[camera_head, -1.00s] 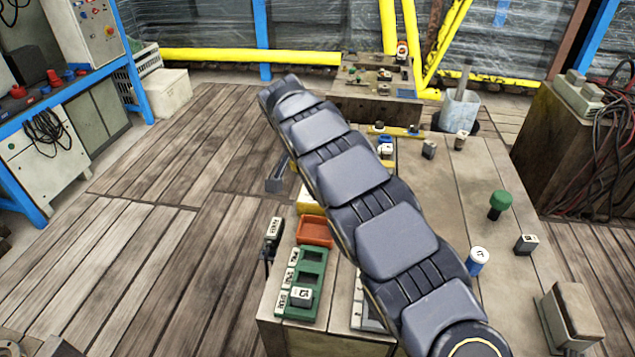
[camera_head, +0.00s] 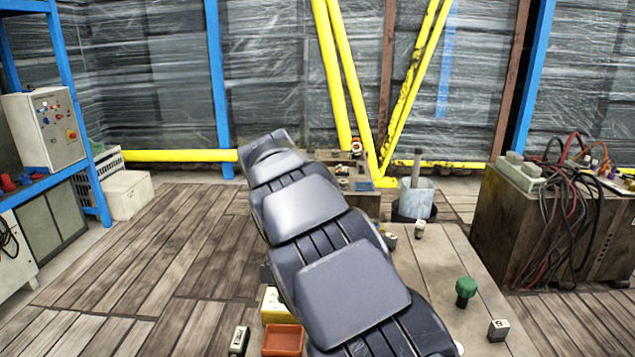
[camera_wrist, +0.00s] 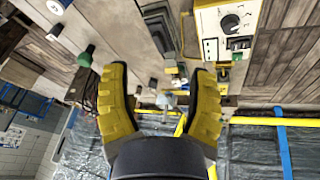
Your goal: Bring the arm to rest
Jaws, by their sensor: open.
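My arm (camera_head: 350,285) runs from the lower right of the head view up towards the upper left, over the table. The head view does not show my gripper's fingers. In the wrist view, my gripper (camera_wrist: 160,72) has two yellow ribbed fingers spread wide apart, with nothing held between them. The wrist picture is upside down, with the table and floor above and the sheeted wall below. Part of the table (camera_head: 455,250) shows to the right of the arm; the arm hides much of it.
A green-topped knob (camera_head: 466,288) and a small labelled block (camera_head: 498,330) stand right of the arm. An orange tray (camera_head: 283,340) is at its lower left. A cable-covered cabinet (camera_head: 520,225) stands at right. The plank floor (camera_head: 165,255) at left is open.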

